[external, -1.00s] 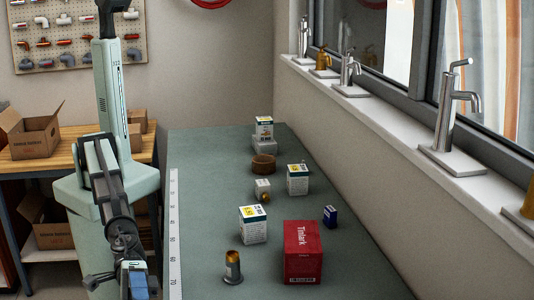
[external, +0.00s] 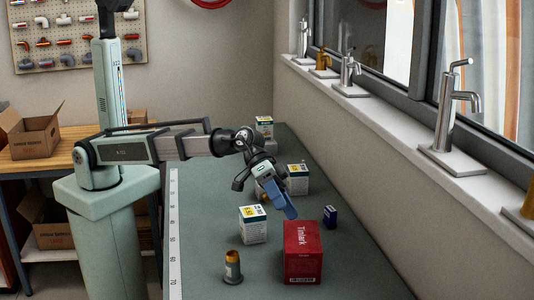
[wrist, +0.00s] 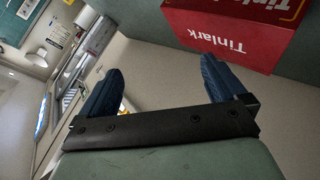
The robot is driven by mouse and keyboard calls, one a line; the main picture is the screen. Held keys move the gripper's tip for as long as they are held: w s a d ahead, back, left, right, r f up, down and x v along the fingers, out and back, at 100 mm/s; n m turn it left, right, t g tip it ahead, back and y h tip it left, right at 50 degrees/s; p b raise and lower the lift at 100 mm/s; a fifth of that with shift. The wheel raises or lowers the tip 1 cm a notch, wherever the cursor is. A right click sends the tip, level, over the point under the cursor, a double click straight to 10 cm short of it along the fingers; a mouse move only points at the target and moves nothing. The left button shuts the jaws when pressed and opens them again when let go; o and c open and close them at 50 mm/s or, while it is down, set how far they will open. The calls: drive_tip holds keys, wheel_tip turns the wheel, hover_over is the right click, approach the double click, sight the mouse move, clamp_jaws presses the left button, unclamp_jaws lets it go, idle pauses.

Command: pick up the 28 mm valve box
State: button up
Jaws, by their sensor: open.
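In the wrist view my open fingers (wrist: 162,78) frame mostly wall, with the red box at upper right.
A wall and window sill with taps (external: 445,130) border the right side. A ruler strip (external: 173,235) runs along the left edge.

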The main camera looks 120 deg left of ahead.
drive_tip(key=s+a+f+g+y, duration=0.15)
drive_tip(key=s+a, duration=0.25)
drive_tip(key=a, duration=0.6)
drive_tip(key=s+a+g+y, duration=0.1)
drive_tip(key=s+a+y, duration=0.25)
drive_tip(key=a, duration=0.65)
drive_tip(key=n+g+y, duration=0.3)
drive_tip(key=g, duration=0.2)
approach(294, 167)
drive_tip(key=shift+t, duration=0.25)
drive_tip(key=x, duration=0.8)
drive_tip(key=shift+f, duration=0.4)
drive_tip(key=shift+d+x, duration=0.15)
drive_tip(key=shift+x, duration=1.15)
drive_tip(key=shift+d+x, duration=0.2)
drive_tip(key=shift+x, duration=1.05)
drive_tip(key=shift+w+f, duration=0.1)
drive_tip(key=shift+c, duration=0.5)
drive_tip(key=c, duration=1.3)
